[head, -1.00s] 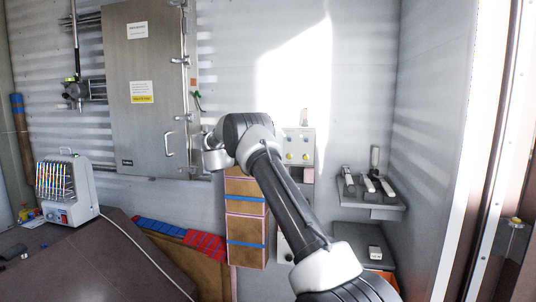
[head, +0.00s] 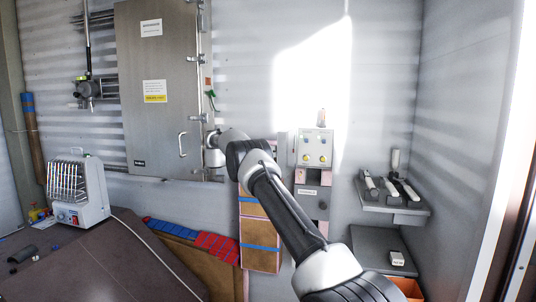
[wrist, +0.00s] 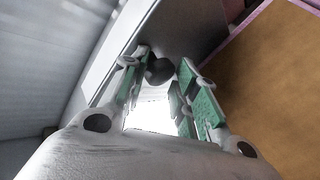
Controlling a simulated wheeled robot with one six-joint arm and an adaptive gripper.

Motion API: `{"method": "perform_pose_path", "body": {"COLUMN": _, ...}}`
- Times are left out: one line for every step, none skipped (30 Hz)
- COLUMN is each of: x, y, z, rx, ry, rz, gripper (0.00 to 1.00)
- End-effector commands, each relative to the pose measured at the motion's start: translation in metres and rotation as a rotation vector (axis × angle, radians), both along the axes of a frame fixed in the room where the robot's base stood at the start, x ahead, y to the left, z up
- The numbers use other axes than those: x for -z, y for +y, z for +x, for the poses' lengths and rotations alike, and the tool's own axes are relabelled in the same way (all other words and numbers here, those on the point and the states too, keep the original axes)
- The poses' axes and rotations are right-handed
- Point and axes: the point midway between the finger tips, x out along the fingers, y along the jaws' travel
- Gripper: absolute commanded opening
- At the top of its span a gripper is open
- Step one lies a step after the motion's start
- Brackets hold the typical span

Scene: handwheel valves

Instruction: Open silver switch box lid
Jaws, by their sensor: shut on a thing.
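The silver switch box (head: 155,110) is mounted on the corrugated wall at the left of the head view. Its lid looks closed, with a bar handle (head: 183,145) at lower right and clamp latches (head: 197,59) along the right edge. My arm reaches to the box's lower right edge, and its wrist hides my gripper in the head view. In the wrist view, my gripper (wrist: 164,68), with green-padded fingers, is shut on a dark rounded part (wrist: 160,72) beside a pale metal edge. I cannot tell for sure which part of the box this is.
Brown boxes (head: 260,232) with blue bands stand below my arm. A panel with yellow knobs (head: 315,148) and a shelf of levers (head: 393,205) are to the right. A white heater (head: 78,190) stands on the dark table (head: 110,255) at left.

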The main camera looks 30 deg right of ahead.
Motion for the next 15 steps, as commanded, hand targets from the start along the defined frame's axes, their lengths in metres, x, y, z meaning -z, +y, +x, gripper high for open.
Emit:
{"method": "perform_pose_path", "body": {"x": -0.0018, "y": -0.0154, "z": -0.0006, "rx": -0.003, "ry": 0.002, "rz": -0.01, "gripper": 0.0}}
{"method": "perform_pose_path", "body": {"x": -0.0017, "y": -0.0154, "z": -0.0007, "rx": -0.003, "ry": 0.002, "rz": -0.01, "gripper": 0.0}}
{"method": "perform_pose_path", "body": {"x": -0.0017, "y": -0.0154, "z": -0.0007, "rx": -0.003, "ry": 0.003, "rz": -0.01, "gripper": 0.0}}
{"method": "perform_pose_path", "body": {"x": -0.0016, "y": -0.0154, "z": -0.0007, "rx": -0.003, "ry": 0.003, "rz": -0.01, "gripper": 0.0}}
{"method": "perform_pose_path", "body": {"x": -0.0016, "y": -0.0154, "z": -0.0007, "rx": -0.003, "ry": 0.003, "rz": -0.01, "gripper": 0.0}}
{"method": "perform_pose_path", "body": {"x": -0.0015, "y": -0.0154, "z": -0.0006, "rx": -0.003, "ry": 0.003, "rz": -0.01, "gripper": 0.35}}
{"method": "perform_pose_path", "body": {"x": -0.0017, "y": -0.0154, "z": -0.0004, "rx": -0.004, "ry": 0.003, "rz": -0.01, "gripper": 0.4}}
{"method": "perform_pose_path", "body": {"x": -0.0018, "y": -0.0153, "z": -0.0005, "rx": -0.005, "ry": 0.003, "rz": -0.011, "gripper": 0.42}}
{"method": "perform_pose_path", "body": {"x": -0.0021, "y": -0.0151, "z": -0.0003, "rx": -0.005, "ry": 0.003, "rz": -0.011, "gripper": 0.44}}
{"method": "perform_pose_path", "body": {"x": -0.0023, "y": -0.015, "z": -0.0003, "rx": -0.005, "ry": 0.003, "rz": -0.011, "gripper": 0.48}}
{"method": "perform_pose_path", "body": {"x": -0.0027, "y": -0.015, "z": -0.0004, "rx": -0.005, "ry": 0.003, "rz": -0.011, "gripper": 0.5}}
{"method": "perform_pose_path", "body": {"x": -0.0031, "y": -0.015, "z": -0.0004, "rx": -0.005, "ry": 0.002, "rz": -0.011, "gripper": 0.52}}
{"method": "perform_pose_path", "body": {"x": -0.0033, "y": -0.015, "z": -0.0004, "rx": -0.005, "ry": 0.002, "rz": -0.011, "gripper": 0.52}}
{"method": "perform_pose_path", "body": {"x": -0.0035, "y": -0.015, "z": -0.0004, "rx": -0.005, "ry": 0.002, "rz": -0.011, "gripper": 0.52}}
{"method": "perform_pose_path", "body": {"x": -0.0037, "y": -0.0149, "z": -0.0004, "rx": -0.005, "ry": 0.001, "rz": -0.011, "gripper": 0.52}}
